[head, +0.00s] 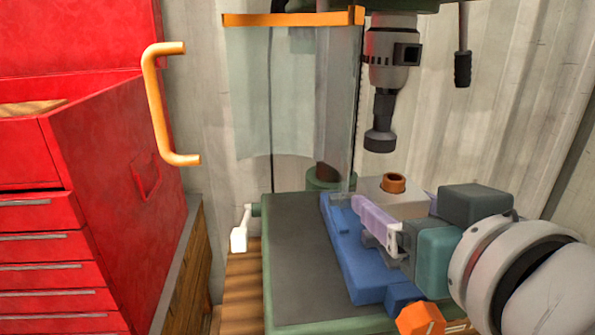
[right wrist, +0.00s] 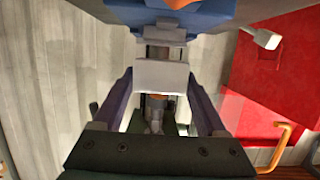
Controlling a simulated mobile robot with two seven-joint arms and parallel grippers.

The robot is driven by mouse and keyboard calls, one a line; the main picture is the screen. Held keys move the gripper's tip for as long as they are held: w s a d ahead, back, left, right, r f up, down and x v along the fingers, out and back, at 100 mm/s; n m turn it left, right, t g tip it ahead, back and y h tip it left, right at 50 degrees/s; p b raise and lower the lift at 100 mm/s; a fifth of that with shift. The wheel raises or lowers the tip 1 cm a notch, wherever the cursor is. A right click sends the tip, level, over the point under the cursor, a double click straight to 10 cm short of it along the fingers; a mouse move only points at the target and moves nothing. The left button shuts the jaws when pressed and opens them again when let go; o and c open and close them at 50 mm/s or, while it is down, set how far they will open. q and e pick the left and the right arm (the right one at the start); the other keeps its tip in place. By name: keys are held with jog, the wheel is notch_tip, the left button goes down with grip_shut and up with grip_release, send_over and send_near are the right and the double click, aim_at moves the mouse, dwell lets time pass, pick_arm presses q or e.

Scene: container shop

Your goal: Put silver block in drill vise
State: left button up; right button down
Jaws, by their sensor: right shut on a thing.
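The silver block (head: 405,207), pale grey with an orange-brown ring on top, is held between the purple fingers of my right gripper (head: 394,212). In the right wrist view, the block (right wrist: 160,74) shows between both fingers (right wrist: 160,88). The blue drill vise (head: 350,250) sits on the drill press table, and its blue body (right wrist: 165,22) also shows at the top of the wrist view. The block is at the far right side of the vise; the gripper partly hides the vise, so I cannot tell whether the block touches it. My left gripper is out of view.
The drill chuck (head: 380,125) hangs above the block. A clear guard (head: 300,110) with an orange top bar stands left of it. The dark table surface (head: 295,260) left of the vise is clear. A red tool cabinet (head: 120,190) stands at the left.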

aim_at(395, 191)
jog(key=w, duration=0.4)
jog(key=shift+a, duration=0.1)
jog(key=shift+f, duration=1.75)
jog(key=shift+f, duration=0.2)
grip_release()
jog(key=shift+r, duration=0.1)
